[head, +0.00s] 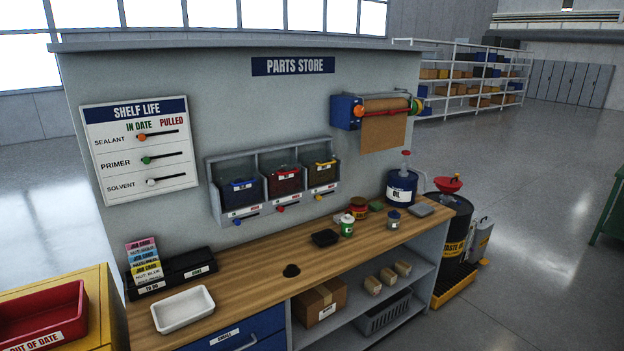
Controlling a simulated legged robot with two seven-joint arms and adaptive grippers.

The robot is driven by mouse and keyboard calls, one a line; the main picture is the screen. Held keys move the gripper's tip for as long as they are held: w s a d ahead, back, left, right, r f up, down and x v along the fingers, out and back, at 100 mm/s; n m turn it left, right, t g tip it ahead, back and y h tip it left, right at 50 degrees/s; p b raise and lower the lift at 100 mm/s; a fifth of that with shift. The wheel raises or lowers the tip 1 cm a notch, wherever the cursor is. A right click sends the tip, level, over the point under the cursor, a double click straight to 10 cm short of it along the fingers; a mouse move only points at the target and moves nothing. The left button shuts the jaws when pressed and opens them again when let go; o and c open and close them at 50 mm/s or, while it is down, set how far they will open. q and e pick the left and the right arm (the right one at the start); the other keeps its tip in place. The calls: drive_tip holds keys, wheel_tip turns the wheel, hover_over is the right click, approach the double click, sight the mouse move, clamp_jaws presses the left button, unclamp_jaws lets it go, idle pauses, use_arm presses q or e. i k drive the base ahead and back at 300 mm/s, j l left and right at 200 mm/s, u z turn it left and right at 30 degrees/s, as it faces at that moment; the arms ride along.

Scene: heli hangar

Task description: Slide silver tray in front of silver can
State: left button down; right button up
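A small flat silver-grey tray (420,210) lies on the wooden workbench near its right end. A small silver can (393,222) with a dark blue top stands upright on the bench, to the left of the tray and a little nearer the front edge. The tray and can appear apart, with a narrow gap between them. The bench in front of the can is a narrow bare strip. Neither of my grippers shows in the head view.
On the workbench (250,291), a green-and-white can (347,226) and black tray (325,238) stand left of the silver can. A blue oil drum (401,187) stands behind. A white tray (183,309) is at front left. The middle bench front is mostly clear.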

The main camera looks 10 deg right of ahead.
sight(421, 209)
drive_tip(key=i+l+z, duration=0.2)
drive_tip(key=z, duration=0.25)
drive_tip(key=i+z, duration=0.7)
drive_tip(key=z, duration=0.2)
drive_tip(key=i+j+z, duration=0.1)
drive_tip(key=i+z, duration=0.2)
drive_tip(key=z, duration=0.15)
